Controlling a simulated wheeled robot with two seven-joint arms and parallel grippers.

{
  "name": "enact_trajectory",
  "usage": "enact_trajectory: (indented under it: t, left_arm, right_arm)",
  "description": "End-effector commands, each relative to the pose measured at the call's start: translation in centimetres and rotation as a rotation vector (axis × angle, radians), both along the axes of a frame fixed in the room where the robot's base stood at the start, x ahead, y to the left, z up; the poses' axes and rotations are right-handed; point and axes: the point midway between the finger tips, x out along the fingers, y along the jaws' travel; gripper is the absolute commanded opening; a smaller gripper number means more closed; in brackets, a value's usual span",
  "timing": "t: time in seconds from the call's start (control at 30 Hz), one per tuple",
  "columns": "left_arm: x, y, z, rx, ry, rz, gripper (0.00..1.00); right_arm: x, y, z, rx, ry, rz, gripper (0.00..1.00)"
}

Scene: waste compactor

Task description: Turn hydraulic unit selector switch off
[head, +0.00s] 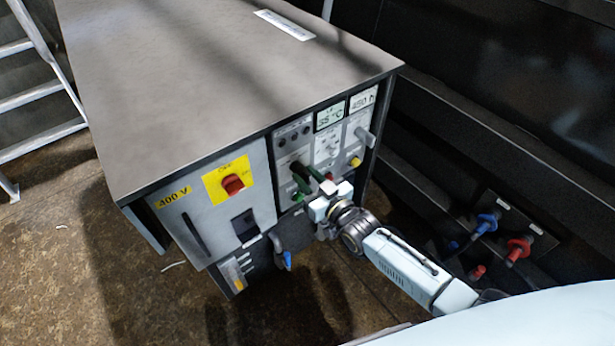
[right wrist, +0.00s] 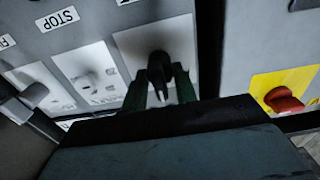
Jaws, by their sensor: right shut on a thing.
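The hydraulic unit (head: 230,80) is a large grey cabinet with controls on its front panel. My right gripper (head: 299,174) reaches the panel from the right side of the head view. In the right wrist view my gripper's dark green fingers (right wrist: 160,84) are shut on a black selector switch (right wrist: 157,66), one finger on each side. The switch stands on a light grey plate, and its lower part is hidden by the gripper. In the head view the gripper covers the switch. My left gripper is not in view.
A red rotary switch (head: 232,184) on a yellow plate sits left of my gripper, with a "400 V" label (head: 173,197) beside it. Two displays (head: 329,115) and a yellow button (head: 356,162) are close by. Blue and red connectors (head: 517,249) are at the right wall.

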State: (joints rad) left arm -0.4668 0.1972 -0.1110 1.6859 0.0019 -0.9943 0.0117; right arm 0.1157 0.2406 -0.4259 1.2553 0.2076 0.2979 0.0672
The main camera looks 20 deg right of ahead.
Motion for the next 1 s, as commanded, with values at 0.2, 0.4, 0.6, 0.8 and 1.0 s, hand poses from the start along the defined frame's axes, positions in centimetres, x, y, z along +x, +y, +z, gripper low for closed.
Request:
enact_trajectory:
  t: [0.2, 0.4, 0.6, 0.8, 1.0]
  left_arm:
    - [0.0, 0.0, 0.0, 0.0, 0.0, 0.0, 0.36]
    - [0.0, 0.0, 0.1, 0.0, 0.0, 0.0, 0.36]
    - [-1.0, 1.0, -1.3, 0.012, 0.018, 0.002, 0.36]
    - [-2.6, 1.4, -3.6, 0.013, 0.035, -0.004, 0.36]
    - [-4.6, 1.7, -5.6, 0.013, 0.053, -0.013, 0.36]
  right_arm:
    - [-0.1, 0.0, -0.1, 0.0, 0.002, 0.0, 0.34]
    - [-0.2, -0.1, -0.1, 0.0, 0.002, 0.0, 0.34]
    - [-2.0, -0.8, 0.0, 0.0, 0.004, 0.0, 0.34]
    - [-5.6, -2.0, 0.1, -0.001, 0.005, 0.001, 0.34]
    - [-9.5, -3.4, 0.0, -0.001, 0.005, 0.0, 0.34]
